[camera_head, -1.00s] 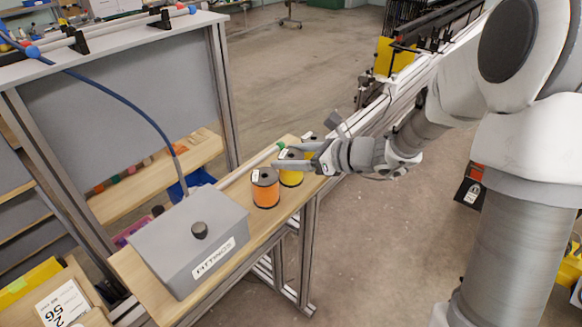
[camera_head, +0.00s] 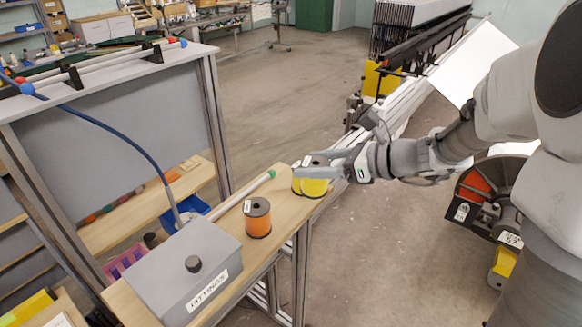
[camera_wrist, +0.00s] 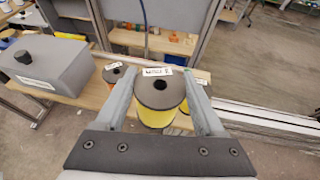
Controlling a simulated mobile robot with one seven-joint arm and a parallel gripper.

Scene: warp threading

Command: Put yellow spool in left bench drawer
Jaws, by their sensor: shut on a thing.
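My gripper (camera_head: 316,167) is shut on a yellow spool (camera_head: 314,188) with a dark top and a white label. In the wrist view the same spool (camera_wrist: 158,113) stands upright between the two fingers. I cannot tell whether its base touches the wooden shelf. A second yellow spool (camera_head: 296,184) is just left of it, partly hidden by it. An orange spool (camera_head: 257,219) stands on the shelf nearer to the grey box. I cannot make out the left bench drawer in these views.
A grey box labelled FITTINGS (camera_head: 177,270) with a black knob sits on the narrow wooden shelf (camera_head: 277,244). A green-tipped rod (camera_head: 240,196) lies along the shelf. The grey-panelled bench (camera_head: 125,135) stands behind at left.

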